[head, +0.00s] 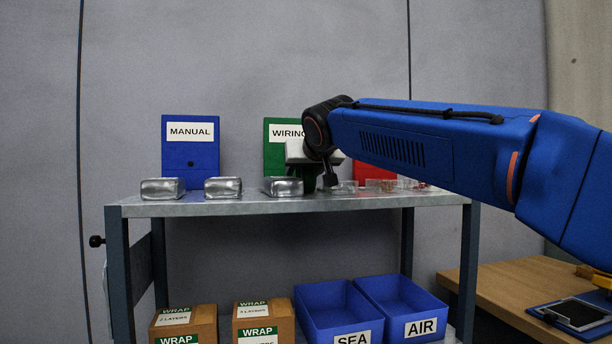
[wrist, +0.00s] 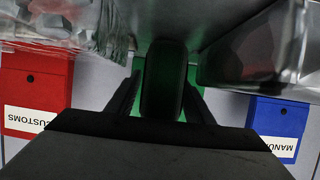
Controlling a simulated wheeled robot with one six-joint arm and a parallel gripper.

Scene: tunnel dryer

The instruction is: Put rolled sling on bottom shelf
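A dark green rounded thing, which looks like the rolled sling (wrist: 163,85), stands between the fingers of my gripper (wrist: 162,80) in the wrist view. The fingers lie close along both its sides; whether they press on it I cannot tell. In the head view my gripper (head: 318,172) is low over the top shelf (head: 240,207), in front of the green WIRING binder (head: 277,158), and its fingers and the roll are mostly hidden. The bottom shelf's surface is mostly hidden by boxes and bins and cut off by the picture's lower edge.
Shiny metal tins (head: 163,189) and clear packs (head: 380,186) line the top shelf on both sides of my gripper. Below are WRAP boxes (head: 183,322) and blue SEA (head: 335,313) and AIR (head: 402,306) bins. A wooden table (head: 510,285) stands at right.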

